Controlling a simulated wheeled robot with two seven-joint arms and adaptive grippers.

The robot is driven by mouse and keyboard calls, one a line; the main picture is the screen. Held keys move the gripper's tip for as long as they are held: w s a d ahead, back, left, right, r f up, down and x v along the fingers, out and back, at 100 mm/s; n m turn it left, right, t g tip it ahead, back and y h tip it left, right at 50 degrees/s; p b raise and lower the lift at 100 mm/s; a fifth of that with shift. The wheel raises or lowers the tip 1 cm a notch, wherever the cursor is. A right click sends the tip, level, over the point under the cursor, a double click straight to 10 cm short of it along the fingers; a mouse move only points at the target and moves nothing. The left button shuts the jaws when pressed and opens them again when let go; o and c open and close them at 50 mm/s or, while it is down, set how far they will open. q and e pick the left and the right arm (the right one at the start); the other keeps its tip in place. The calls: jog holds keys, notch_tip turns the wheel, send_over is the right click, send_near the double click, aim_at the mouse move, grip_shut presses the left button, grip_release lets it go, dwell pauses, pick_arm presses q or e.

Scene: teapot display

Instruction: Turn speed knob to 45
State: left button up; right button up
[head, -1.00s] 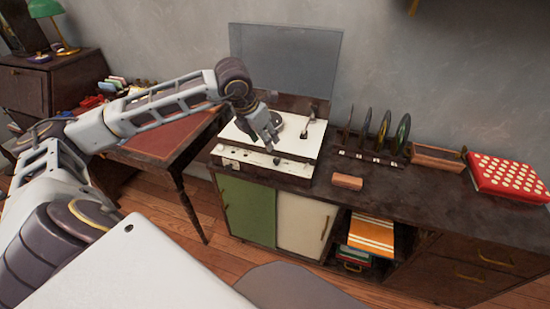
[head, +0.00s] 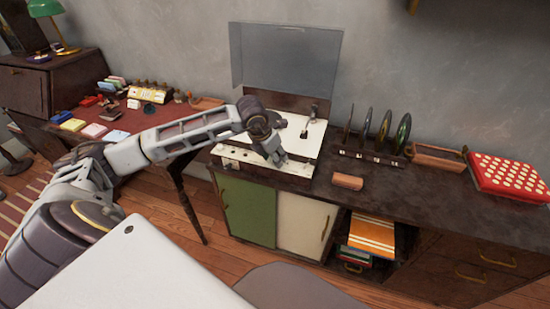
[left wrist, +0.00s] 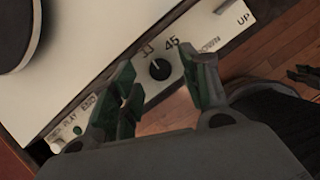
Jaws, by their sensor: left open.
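The white record player (head: 238,153) stands on the dark cabinet with its clear lid (head: 285,60) raised. In the left wrist view, the small round black speed knob (left wrist: 159,69) sits on the player's front panel. The "45" mark (left wrist: 172,43) is printed above and right of it. I cannot clearly tell where the knob points. My left gripper (head: 278,158) is over the player's front edge. In the left wrist view its green-padded fingers (left wrist: 157,66) are spread, one on each side of the knob in the picture. Contact is not visible. My right gripper is not in view.
A brown block (head: 347,181) lies right of the player. A rack of records (head: 372,160), a wooden tray (head: 438,157) and a red dotted box (head: 510,176) stand farther right. In the left wrist view, the platter (left wrist: 15,28) is at upper left.

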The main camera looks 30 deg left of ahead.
pick_arm(q)
jog(key=shift+w+f, duration=0.15)
jog(key=shift+f, duration=0.35)
grip_shut()
